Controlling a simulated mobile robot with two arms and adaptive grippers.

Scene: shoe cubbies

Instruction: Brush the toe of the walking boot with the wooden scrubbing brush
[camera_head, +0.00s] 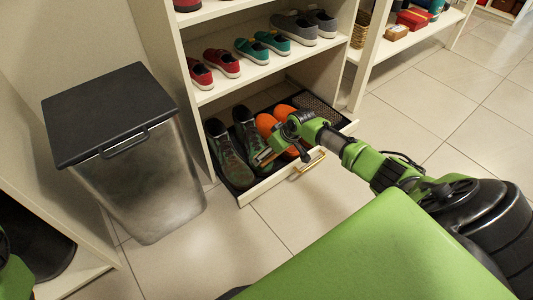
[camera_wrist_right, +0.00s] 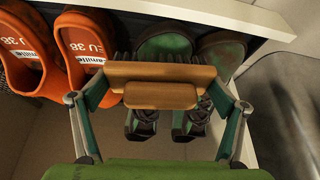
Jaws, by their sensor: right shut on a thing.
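A pair of dark green walking boots (camera_head: 230,158) stands at the left end of the pulled-out bottom drawer. They also show in the right wrist view (camera_wrist_right: 164,46), partly hidden behind the brush. My right gripper (camera_head: 278,146) is shut on the wooden scrubbing brush (camera_wrist_right: 150,94), holding it crosswise with its dark bristles towards the boots. In the head view the brush (camera_head: 264,157) is small, above the drawer's front, just right of the boots. I cannot tell whether the bristles touch a boot. My left gripper is not in view.
Orange clogs (camera_head: 267,124) stand right of the boots, close to my right gripper. The drawer front (camera_head: 285,179) has a brass handle. Shelves above hold several shoes. A metal bin (camera_head: 150,190) with a dark lid stands left. The tiled floor in front is clear.

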